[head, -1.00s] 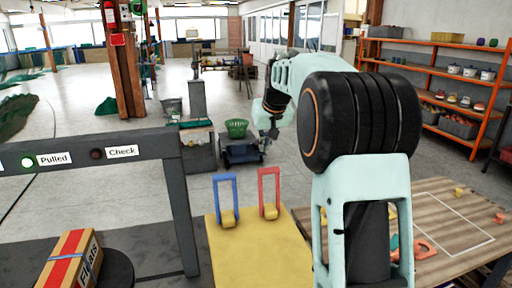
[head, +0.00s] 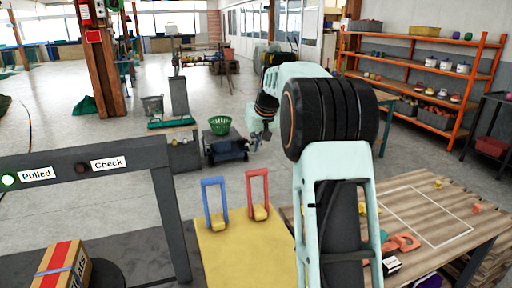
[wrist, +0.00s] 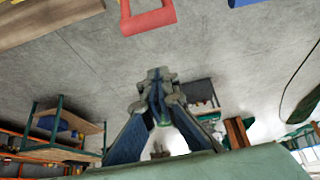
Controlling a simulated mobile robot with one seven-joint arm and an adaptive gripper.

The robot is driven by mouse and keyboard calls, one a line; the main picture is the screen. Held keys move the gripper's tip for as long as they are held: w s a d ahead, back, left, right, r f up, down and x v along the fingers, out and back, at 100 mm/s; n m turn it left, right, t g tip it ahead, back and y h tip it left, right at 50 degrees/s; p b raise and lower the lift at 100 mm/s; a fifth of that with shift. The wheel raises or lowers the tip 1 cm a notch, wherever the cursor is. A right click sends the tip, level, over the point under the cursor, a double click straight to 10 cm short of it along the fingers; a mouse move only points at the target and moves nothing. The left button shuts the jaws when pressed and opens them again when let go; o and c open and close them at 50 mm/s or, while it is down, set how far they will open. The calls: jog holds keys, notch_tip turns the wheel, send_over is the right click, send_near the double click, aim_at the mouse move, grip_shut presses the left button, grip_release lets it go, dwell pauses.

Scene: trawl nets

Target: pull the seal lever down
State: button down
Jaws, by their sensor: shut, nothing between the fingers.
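Two upright frame-shaped levers, one blue (head: 215,202) and one red (head: 258,187), stand side by side on a yellow box (head: 240,255). No readable label shows which is the seal lever. Both look raised. My gripper (head: 259,138) is beyond and above the levers in the head view, apart from both. In the wrist view my gripper (wrist: 158,82) has its fingers together and empty. That view also shows part of the red lever (wrist: 147,18) and a bit of the blue lever (wrist: 240,3) at its top edge.
A dark frame (head: 110,160) at left carries a lit green lamp marked Pulled and a dark lamp marked Check. A taped carton (head: 62,268) sits below it. A wooden table (head: 440,215) is at right. Floor around is mostly open.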

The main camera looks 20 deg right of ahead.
notch_tip(320, 180, down, 7)
jog(key=shift+s, duration=0.2)
dwell(0.4)
jog(key=shift+s+b, duration=0.1)
jog(key=shift+b, duration=0.3)
